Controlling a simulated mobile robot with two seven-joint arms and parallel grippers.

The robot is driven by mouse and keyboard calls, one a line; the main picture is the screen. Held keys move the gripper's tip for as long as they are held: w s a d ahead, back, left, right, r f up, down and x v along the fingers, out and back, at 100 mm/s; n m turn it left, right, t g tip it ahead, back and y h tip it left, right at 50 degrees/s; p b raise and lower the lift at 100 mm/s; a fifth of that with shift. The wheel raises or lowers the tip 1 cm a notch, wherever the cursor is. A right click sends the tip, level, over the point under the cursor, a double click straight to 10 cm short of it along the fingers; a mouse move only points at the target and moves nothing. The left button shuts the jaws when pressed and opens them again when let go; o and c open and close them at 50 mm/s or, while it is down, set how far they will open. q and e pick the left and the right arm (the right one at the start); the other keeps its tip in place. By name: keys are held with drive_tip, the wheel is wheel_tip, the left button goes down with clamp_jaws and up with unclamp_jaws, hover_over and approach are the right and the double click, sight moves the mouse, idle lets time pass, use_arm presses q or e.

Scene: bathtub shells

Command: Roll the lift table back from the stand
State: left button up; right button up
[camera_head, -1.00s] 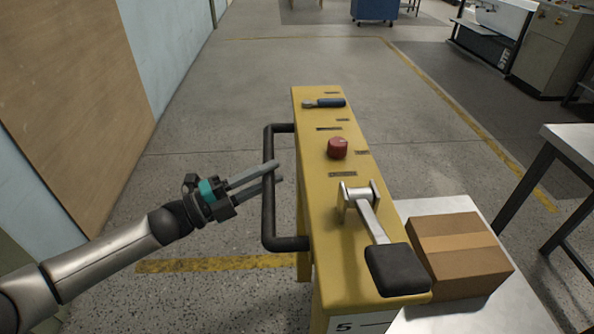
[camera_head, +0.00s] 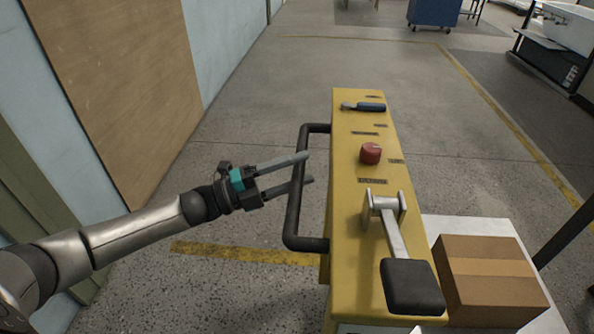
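The lift table's yellow control column (camera_head: 347,220) stands right of centre, with a black handle bar (camera_head: 293,205) on its left side. A pale deck (camera_head: 432,228) shows at its lower right. My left gripper (camera_head: 310,168) is at the handle, its two grey fingers apart and crossing the bar in the picture. Nothing is clamped between them; whether they touch the bar I cannot tell. My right gripper is out of view. I cannot make out the stand.
A cardboard box (camera_head: 487,290) sits on the deck. A wall with a brown panel (camera_head: 120,90) is at left. The floor (camera_head: 290,80) beyond is open.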

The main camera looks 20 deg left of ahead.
use_arm(q)
drive_tip(key=shift+s+f, duration=0.1)
drive_tip(key=p+v, duration=0.1)
drive_tip(key=v, duration=1.4)
drive_tip(key=shift+p, duration=0.3)
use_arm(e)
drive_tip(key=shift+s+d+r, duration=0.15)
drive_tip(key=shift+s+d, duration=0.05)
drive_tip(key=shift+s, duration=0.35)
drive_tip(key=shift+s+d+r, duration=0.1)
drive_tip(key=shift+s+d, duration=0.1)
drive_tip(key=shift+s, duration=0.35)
use_arm(q)
drive_tip(key=shift+a, duration=0.1)
